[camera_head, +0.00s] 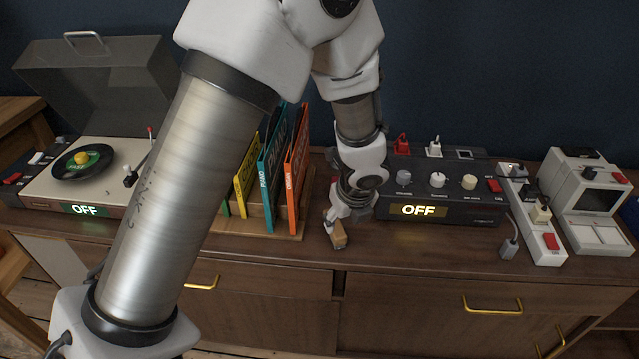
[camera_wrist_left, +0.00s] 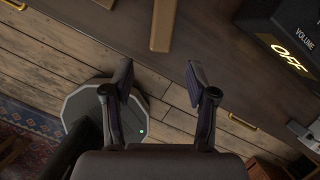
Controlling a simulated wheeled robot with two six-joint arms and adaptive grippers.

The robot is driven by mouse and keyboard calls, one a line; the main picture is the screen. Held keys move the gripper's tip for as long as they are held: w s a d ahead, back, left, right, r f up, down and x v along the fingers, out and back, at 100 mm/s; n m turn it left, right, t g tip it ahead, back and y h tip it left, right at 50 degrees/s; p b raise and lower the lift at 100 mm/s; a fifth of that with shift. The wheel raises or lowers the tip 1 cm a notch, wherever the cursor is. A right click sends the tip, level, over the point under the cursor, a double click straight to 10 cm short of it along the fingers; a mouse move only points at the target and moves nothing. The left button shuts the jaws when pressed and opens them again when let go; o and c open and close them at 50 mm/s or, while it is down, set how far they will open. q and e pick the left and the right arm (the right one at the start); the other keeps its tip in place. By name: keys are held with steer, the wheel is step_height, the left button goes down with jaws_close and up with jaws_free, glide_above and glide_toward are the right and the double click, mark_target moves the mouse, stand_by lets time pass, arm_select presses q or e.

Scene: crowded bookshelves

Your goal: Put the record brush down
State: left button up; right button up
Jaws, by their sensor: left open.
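The record brush (camera_head: 338,236) is a small brown wooden block on the dark wooden cabinet top (camera_head: 290,249), close to its front edge. My left gripper (camera_head: 338,220) comes down just above and behind it and partly covers it. In the left wrist view the brush (camera_wrist_left: 163,26) shows at the top, beyond the fingertips, with its upper end cut off. The left gripper (camera_wrist_left: 160,78) is open there, with nothing between its fingers. I cannot tell from the head view whether a finger touches the brush. My right gripper is not in view.
Left of the brush stands a rack of records (camera_head: 269,185); a turntable (camera_head: 95,180) with its lid up is farther left. Right of it are a black amplifier (camera_head: 445,190) reading OFF, a power strip (camera_head: 535,220) and a small grey device (camera_head: 590,200).

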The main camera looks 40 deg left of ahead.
arm_select(q)
steer(key=s+d+f+n+g+h, duration=0.1)
steer(key=s+d+f+n+h, duration=0.15)
steer(key=s+f+n, duration=0.6)
steer(key=s+d+f+n+g+h, duration=0.1)
steer(key=s+d+f+n+h, duration=0.15)
steer(key=s+f+n, duration=0.6)
steer(key=s+a+f+n+y, duration=0.1)
steer(key=s+f+n+y, duration=0.1)
steer(key=s+f+n, duration=0.5)
steer(key=shift+s+a+f+n, duration=0.15)
steer(key=shift+a+f+n, duration=0.05)
steer(key=shift+f+n, duration=0.1)
